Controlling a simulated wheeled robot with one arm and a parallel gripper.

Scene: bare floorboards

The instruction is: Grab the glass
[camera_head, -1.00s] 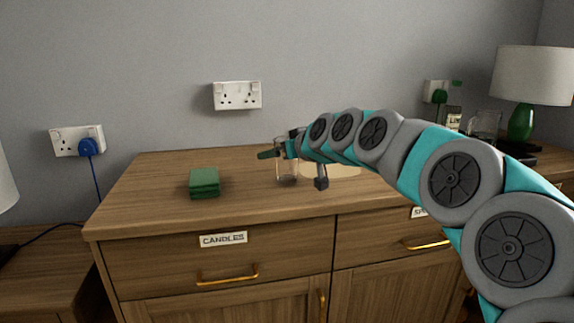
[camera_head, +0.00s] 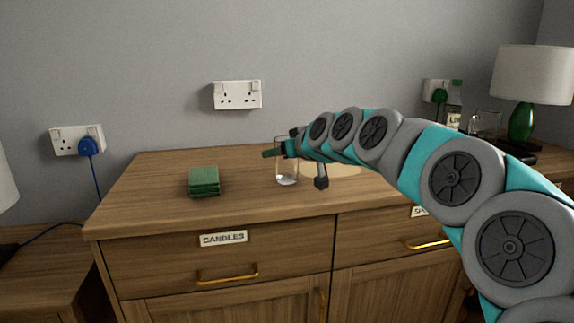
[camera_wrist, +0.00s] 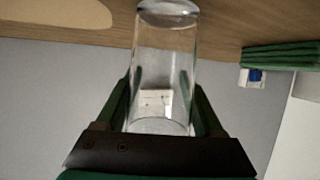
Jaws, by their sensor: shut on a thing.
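A clear, empty drinking glass (camera_head: 287,172) stands upright at the top of the wooden sideboard, near its middle. My gripper (camera_head: 279,151) reaches it from the right and is shut on it near the rim. In the wrist view the glass (camera_wrist: 166,60) fills the space between the two green fingers of my gripper (camera_wrist: 163,100), with one finger on each side. Its thick base points to the top of that upside-down view. I cannot tell whether the base touches the wood.
A stack of green cloths or coasters (camera_head: 204,182) lies left of the glass. A pale round board (camera_head: 345,170) lies behind my arm. A bottle (camera_head: 453,104), a glass jug (camera_head: 487,124) and a lamp (camera_head: 530,75) stand at the right. The sideboard's front left (camera_head: 150,212) is clear.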

